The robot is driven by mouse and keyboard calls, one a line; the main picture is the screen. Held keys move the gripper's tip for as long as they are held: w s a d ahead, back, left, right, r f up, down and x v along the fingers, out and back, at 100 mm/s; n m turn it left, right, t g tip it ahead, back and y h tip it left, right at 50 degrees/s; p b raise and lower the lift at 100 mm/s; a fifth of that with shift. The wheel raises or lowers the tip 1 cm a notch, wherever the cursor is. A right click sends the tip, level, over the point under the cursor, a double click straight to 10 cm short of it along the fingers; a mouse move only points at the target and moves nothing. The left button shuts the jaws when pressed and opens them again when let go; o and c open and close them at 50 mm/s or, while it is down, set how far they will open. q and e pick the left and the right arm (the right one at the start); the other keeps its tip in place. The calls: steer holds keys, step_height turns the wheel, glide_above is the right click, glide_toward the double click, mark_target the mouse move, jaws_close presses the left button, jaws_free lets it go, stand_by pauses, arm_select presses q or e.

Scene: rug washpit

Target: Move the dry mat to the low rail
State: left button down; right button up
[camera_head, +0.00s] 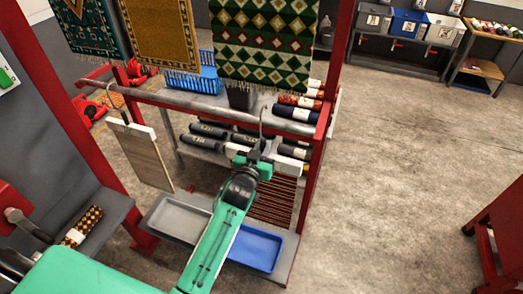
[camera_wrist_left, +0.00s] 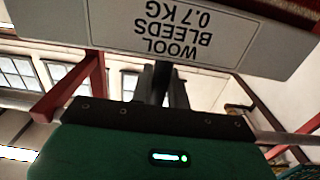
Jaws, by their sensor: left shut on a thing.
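A dark red and brown striped mat (camera_head: 272,203) hangs below a white label bar with a thin hook above it. My left gripper (camera_head: 258,160) is shut on this bar or its hanger; the fingers partly hide the spot. In the left wrist view the label (camera_wrist_left: 185,30) reads "WOOL BLEEDS 0.7 KG", upside down. The low rail (camera_head: 185,101) is a grey bar across the red frame. The hook's top is at the rail's right part; I cannot tell whether it rests on it. A plain beige mat (camera_head: 148,158) hangs at the rail's left end. My right gripper is not in view.
A grey tray (camera_head: 178,219) and a blue tray (camera_head: 262,247) sit below the mats. Patterned rugs (camera_head: 268,45) hang above the rail. Rolled rugs (camera_head: 210,130) lie on shelves behind. A red post (camera_head: 325,125) stands right of my gripper.

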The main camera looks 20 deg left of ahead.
arm_select(q)
steer(key=shift+w, duration=0.45)
steer(key=shift+f+b, duration=1.45)
steer(key=shift+f, duration=0.6)
steer(key=c, duration=1.3)
jaws_free()
